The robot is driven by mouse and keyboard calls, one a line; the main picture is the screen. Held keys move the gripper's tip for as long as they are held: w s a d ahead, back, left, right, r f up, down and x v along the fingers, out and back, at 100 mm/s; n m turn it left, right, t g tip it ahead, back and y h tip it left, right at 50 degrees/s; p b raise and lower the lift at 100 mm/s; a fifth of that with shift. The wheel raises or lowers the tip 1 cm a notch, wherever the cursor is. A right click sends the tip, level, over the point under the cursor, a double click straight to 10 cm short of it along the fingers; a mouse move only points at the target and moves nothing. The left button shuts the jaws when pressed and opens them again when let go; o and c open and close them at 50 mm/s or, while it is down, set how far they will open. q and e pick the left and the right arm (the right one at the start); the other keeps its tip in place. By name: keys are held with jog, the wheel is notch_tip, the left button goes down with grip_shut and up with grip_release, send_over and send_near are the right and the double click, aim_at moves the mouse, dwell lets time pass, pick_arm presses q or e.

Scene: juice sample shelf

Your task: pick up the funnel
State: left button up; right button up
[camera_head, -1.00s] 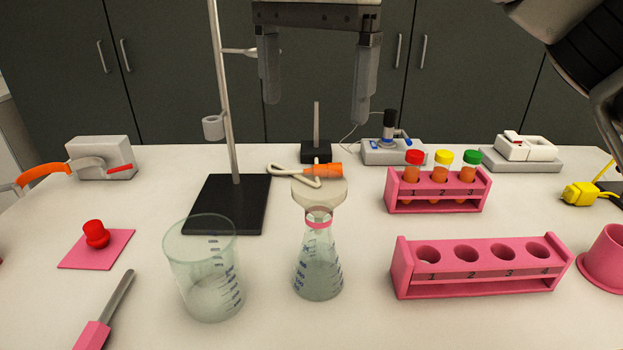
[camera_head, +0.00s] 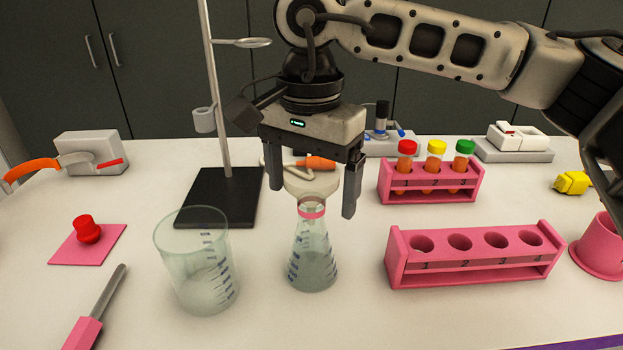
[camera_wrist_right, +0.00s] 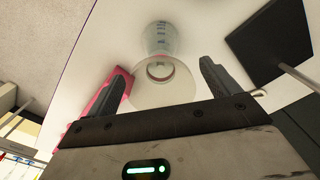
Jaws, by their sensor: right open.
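The funnel (camera_head: 322,185) is a pale translucent cone sitting in the neck of a conical flask (camera_head: 313,262) with a pink band. My right gripper (camera_head: 311,200) is open and empty, pointing down, with one finger on either side of the funnel in the head view. The fingers look apart from it. In the right wrist view the funnel's round rim (camera_wrist_right: 163,84) lies between and beyond the open fingertips (camera_wrist_right: 164,75). My left gripper is not in view.
A glass beaker (camera_head: 197,262) stands left of the flask. A stand with a black base (camera_head: 215,200) is behind it. A pink empty rack (camera_head: 475,270) and a pink rack of capped tubes (camera_head: 428,193) are to the right.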

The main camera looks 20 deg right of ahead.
jog(key=shift+f, duration=0.85)
jog(key=c, duration=1.1)
jog(key=shift+o, duration=0.2)
jog(key=shift+r, duration=0.2)
